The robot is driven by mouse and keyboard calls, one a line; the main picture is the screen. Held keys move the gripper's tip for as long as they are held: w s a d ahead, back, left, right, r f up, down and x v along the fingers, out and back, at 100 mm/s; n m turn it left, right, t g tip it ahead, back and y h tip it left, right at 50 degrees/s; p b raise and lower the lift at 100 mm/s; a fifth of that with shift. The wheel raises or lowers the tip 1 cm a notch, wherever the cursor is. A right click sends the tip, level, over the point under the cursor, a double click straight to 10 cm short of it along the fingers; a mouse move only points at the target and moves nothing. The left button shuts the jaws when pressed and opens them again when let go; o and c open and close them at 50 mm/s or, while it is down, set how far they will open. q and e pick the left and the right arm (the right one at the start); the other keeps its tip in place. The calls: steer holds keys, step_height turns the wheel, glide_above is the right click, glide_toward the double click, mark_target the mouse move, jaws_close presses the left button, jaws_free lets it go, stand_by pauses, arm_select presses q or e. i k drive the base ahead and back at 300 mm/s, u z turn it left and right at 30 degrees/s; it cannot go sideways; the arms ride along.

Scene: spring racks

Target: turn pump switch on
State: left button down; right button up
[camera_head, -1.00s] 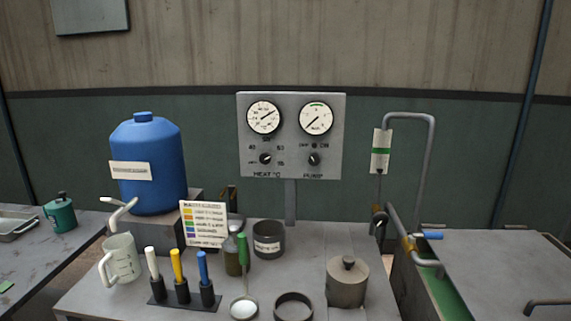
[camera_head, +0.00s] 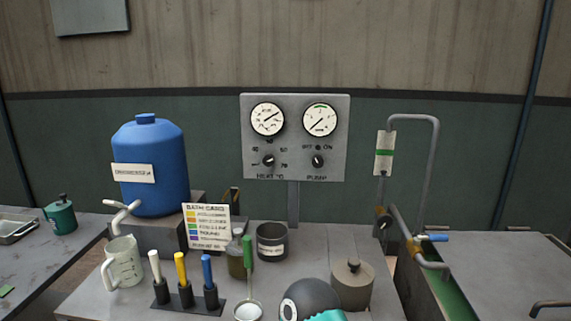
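The pump switch (camera_head: 318,161) is a small dark knob on the lower right of a grey wall panel (camera_head: 294,174), under OFF and ON marks and above the word PUMP. Which mark it points to is too small to tell surely. The pump gauge (camera_head: 320,120) sits above it, its needle pointing to the lower left. A similar heat knob (camera_head: 268,161) is to its left, under another gauge (camera_head: 267,119). A dark grey rounded part with a teal piece, seemingly of my arm, shows at the bottom edge. Neither gripper's fingers are in view; nothing touches the switch.
The bench below the panel holds a lidded pot (camera_head: 352,285), a dark cup (camera_head: 272,241), a ladle (camera_head: 248,280), a card (camera_head: 207,227), a jug (camera_head: 122,263) and several coloured-handled tools. A blue tank (camera_head: 150,180) stands left. A bent pipe (camera_head: 432,160) rises right. Space before the panel is clear.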

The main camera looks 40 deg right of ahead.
mark_target(318, 162)
steer(key=z, duration=0.15)
steer(key=k, duration=1.15)
steer(key=z, duration=0.5)
steer(key=i, duration=0.7)
